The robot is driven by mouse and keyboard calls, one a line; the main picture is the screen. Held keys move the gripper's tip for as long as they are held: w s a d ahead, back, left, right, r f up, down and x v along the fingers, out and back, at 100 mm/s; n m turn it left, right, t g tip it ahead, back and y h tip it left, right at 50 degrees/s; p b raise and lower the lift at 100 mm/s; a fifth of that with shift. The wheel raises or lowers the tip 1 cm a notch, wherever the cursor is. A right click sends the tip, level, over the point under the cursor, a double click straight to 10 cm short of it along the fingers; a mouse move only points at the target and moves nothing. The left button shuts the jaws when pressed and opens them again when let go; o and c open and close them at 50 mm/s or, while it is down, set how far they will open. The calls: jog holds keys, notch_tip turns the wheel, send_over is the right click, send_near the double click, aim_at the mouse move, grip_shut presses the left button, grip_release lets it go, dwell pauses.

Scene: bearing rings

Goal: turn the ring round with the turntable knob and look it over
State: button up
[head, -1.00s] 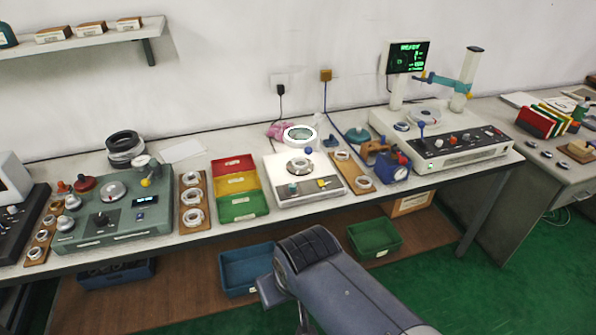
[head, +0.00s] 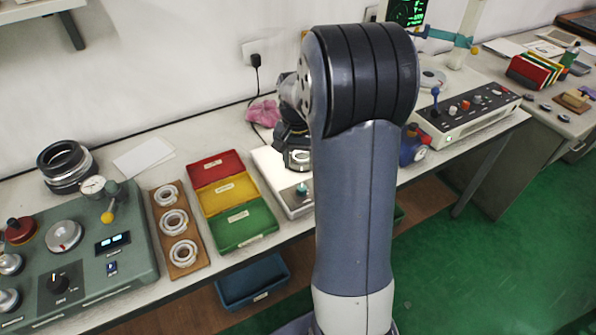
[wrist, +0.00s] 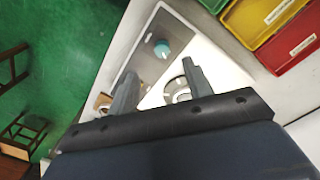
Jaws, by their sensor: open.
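The white turntable unit (head: 270,165) stands on the bench, half hidden behind my arm. Its teal knob (head: 302,188) shows at the front of it, and clearly in the wrist view (wrist: 161,49). A pale metal ring (head: 298,158) sits on top of the unit; in the wrist view the ring (wrist: 176,96) is partly covered by a finger. My gripper (wrist: 158,82) is open, its two fingers apart over the unit, with nothing seen between them touching the fingers. The knob lies beyond the fingertips, apart from them.
Red, yellow and green trays (head: 232,203) stand left of the unit. A wooden board with 3 rings (head: 174,223) and a green gauge machine (head: 75,265) are further left. A white control console (head: 466,117) stands at the right. A blue bin (head: 252,284) is below the bench.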

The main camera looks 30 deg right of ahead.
aim_at(302, 188)
jog(key=f, duration=0.4)
jog(key=d+f, duration=0.1)
jog(key=f, duration=0.2)
jog(key=w+f+p, duration=0.1)
jog(key=f, duration=0.3)
jog(key=shift+d+f, duration=0.15)
jog(key=shift+f, duration=0.15)
jog(key=shift+c, duration=0.2)
jog(key=c, duration=0.9)
